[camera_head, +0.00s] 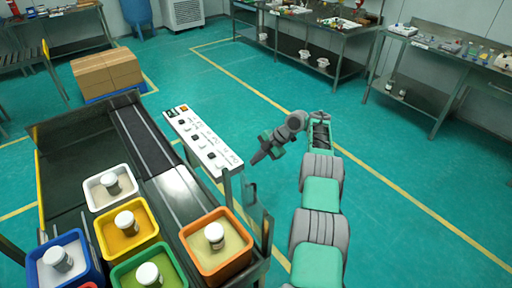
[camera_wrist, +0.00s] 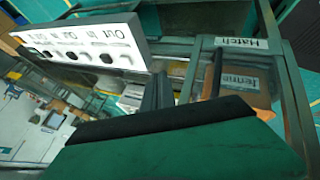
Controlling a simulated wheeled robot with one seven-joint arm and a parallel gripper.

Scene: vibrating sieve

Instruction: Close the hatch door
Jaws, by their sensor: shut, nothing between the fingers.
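A glassy upright panel (camera_head: 256,212), which looks like the hatch door, stands at the right side of the machine in the head view. In the wrist view, a white label reading "Hatch" (camera_wrist: 240,43) sits on a grey metal frame (camera_wrist: 292,90). Below it, a second label (camera_wrist: 240,83) lies over a brown surface inside the frame. My gripper (camera_head: 257,160) is shut and empty, just right of the white control panel (camera_head: 205,143). Its dark fingers (camera_wrist: 160,92) also show in the wrist view, left of the labelled frame. Whether they touch the hatch cannot be told.
The control panel carries several black switches. Orange (camera_head: 220,272), yellow (camera_head: 98,233), white, blue and green bins with jars stand on the machine. Cardboard boxes (camera_head: 107,72) are behind it. Steel tables (camera_head: 335,40) line the back.

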